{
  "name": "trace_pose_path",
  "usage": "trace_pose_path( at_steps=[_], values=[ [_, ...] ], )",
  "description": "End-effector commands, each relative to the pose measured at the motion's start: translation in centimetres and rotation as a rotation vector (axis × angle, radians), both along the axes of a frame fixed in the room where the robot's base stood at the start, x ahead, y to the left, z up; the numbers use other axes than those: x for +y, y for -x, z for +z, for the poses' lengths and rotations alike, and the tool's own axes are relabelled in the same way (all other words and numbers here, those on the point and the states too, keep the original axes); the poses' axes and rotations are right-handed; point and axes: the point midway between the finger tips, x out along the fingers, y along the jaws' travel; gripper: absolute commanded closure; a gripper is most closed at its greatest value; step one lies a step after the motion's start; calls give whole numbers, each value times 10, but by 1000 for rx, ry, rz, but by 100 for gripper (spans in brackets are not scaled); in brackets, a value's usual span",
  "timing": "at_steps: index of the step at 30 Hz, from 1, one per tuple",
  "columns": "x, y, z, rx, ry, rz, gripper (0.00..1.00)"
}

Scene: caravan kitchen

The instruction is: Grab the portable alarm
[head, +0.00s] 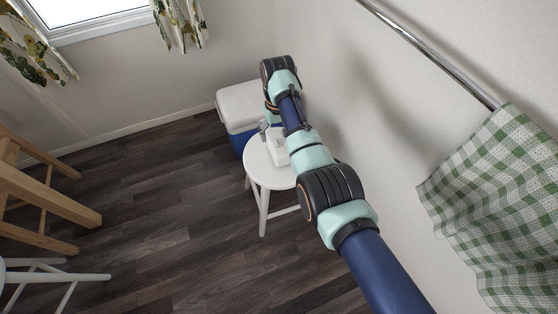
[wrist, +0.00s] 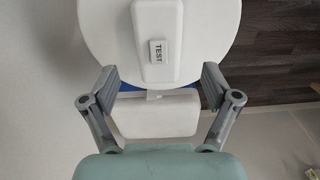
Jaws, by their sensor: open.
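The portable alarm appears to be the white box with a "TEST" label (wrist: 158,20) in the wrist view. It lies on the round white stool seat (wrist: 100,35), at the top of the picture and partly cut off. In the head view a white box (head: 279,152) shows on the stool, partly covered by my arm. My gripper (wrist: 160,82) is open, its two grey fingers spread apart, with the labelled box ahead of them. In the head view one grey finger (head: 263,127) shows beside the box. Contact cannot be told.
A blue cooler with a white lid (head: 240,104) stands behind the stool. The wall is close on the right, with a rail (head: 430,47) and checked curtain (head: 500,190). Dark floor (head: 150,210) is open left.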

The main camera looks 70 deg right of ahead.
Motion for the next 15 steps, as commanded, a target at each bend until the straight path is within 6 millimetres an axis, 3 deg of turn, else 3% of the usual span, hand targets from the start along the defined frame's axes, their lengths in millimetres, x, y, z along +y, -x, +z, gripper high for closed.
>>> trace_pose_path(
  at_steps=[4,9,15],
  values=[
    [-1,1,-2,3,-4,-2,12],
    [0,2,-25,3,-4,-2,12],
    [0,2,-33,2,-2,-1,12]
  ],
)
